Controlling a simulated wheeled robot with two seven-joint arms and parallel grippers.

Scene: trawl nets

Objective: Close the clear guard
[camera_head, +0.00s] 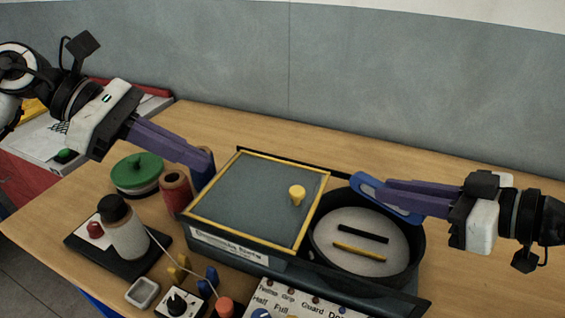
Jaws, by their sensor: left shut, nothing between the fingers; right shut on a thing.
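The clear guard (250,200) is a see-through panel in a yellow frame with a yellow knob (297,195) near its right side. It lies over the left part of a dark box with a label on its front. The round black pan (415,262) to its right is uncovered and holds a light disc with a black and a yellow bar. My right gripper (390,194) is shut on a flat blue tool (369,189) above the pan's back rim. My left gripper (203,158) is shut and empty, left of the guard, by a dark blue spool. Neither gripper visibly touches the knob.
A green-lidded jar (137,172), a red spool (176,190) and a bottle on a black tray (75,243) stand left of the box. A small dish (142,292), pegs and a control panel (300,300) are in front. The table behind the box is clear.

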